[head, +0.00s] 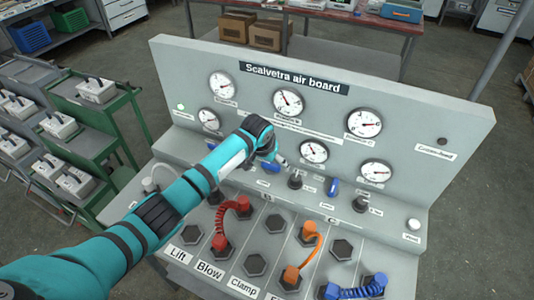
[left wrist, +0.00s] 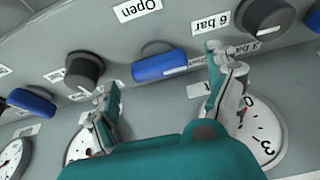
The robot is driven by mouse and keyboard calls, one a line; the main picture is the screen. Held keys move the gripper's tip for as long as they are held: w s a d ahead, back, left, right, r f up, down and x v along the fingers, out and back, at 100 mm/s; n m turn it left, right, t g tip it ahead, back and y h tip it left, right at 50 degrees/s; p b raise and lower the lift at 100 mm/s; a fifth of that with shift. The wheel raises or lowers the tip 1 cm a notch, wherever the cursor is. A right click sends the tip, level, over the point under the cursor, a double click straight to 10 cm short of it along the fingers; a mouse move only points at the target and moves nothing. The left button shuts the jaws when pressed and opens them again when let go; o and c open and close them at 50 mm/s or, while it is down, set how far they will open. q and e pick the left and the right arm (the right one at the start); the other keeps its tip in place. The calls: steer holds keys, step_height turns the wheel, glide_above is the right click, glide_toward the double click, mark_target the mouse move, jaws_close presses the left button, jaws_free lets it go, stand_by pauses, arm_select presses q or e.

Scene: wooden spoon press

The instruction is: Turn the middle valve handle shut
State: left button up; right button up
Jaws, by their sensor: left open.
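The middle valve handle (left wrist: 160,66) is a blue bar with a white mark, lying nearly level across the left wrist view under an "Open" label. In the head view it (head: 272,167) is partly covered by my left gripper (head: 282,158). My left gripper (left wrist: 162,72) is open, with one finger on each side of the handle. There is a gap at the left finger; the right fingertip is close to the handle's end, and I cannot tell if they touch. A second blue handle (head: 333,187) is to the right, and a third (head: 212,145) to the left. My right gripper is out of view.
Black knobs (head: 295,181) (left wrist: 85,70) stand between the blue handles. Several round gauges (head: 314,152) are on the upright panel. Red (head: 237,207), orange (head: 312,243) and blue (head: 358,291) hoses rise from the lower deck. A green cart (head: 100,125) is at the left.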

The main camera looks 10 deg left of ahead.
arm_select(q)
steer(key=d+v, duration=0.1)
steer(key=v, duration=0.9)
steer(key=shift+a, duration=0.5)
steer(key=shift+s, duration=0.1)
